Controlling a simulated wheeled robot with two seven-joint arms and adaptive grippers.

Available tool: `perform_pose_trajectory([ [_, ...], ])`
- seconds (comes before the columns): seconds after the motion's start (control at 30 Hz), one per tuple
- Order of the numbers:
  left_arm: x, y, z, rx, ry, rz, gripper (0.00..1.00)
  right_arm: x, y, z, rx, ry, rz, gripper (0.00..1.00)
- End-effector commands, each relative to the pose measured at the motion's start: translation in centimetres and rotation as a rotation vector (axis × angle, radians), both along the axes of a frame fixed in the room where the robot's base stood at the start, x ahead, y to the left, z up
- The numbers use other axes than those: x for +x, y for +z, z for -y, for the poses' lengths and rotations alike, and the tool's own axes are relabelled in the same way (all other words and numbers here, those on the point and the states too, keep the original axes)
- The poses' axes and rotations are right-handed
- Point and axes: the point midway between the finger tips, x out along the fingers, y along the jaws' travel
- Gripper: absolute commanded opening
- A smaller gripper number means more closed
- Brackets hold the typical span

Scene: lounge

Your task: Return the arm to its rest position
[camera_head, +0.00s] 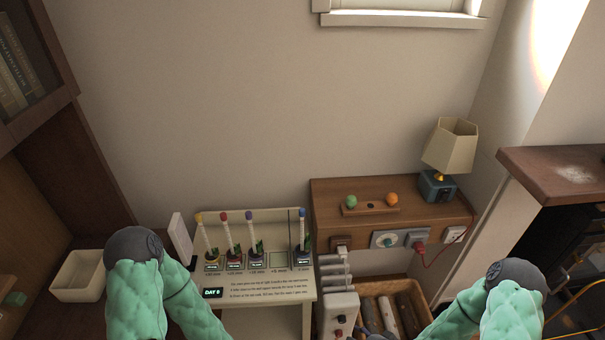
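My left arm (135,295) comes in at the lower left, in a green padded sleeve with a dark grey joint on top. It bends and runs back down out of the bottom edge. My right arm (512,312) shows at the lower right in the same sleeve, also bent, and leaves through the bottom edge. Neither gripper can be seen, so whether they are open or hold something is hidden.
A cream stand (265,309) holding several coloured-top tubes stands between the arms. A wooden cabinet (330,199) carries a lamp (450,148) and two small balls. A white bin (78,290) is beside my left arm. A dark-topped unit (545,175) is at right.

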Motion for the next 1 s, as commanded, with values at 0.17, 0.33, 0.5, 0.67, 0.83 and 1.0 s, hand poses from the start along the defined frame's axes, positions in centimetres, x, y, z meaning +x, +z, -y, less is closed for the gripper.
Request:
perform_pose_trajectory([
  [0.17, 0.0, 0.1, 0.0, 0.0, 0.0, 0.0, 0.57, -3.6, -0.6, -3.8, -0.184, 0.368, -0.094, 0.54],
  [0.33, 0.0, 0.1, 0.0, 0.0, 0.0, 0.0, 0.57, -7.6, -0.4, -6.6, -0.293, 0.719, -0.158, 0.54],
  [0.5, 0.0, 0.1, 0.0, 0.0, 0.0, 0.0, 0.57, -10.6, 0.1, -8.3, -0.334, 0.964, -0.184, 0.54],
  [0.67, 0.0, 0.1, 0.0, 0.0, 0.0, 0.0, 0.57, -11.8, 0.4, -8.8, -0.342, 1.056, -0.19, 0.54],
  [0.83, 0.0, 0.1, 0.0, 0.0, 0.0, 0.0, 0.57, -11.9, 0.4, -8.8, -0.343, 1.063, -0.19, 0.54],
  [1.0, 0.0, 0.1, 0.0, 0.0, 0.0, 0.0, 0.57, -11.8, 0.4, -8.8, -0.343, 1.062, -0.19, 0.54],
])
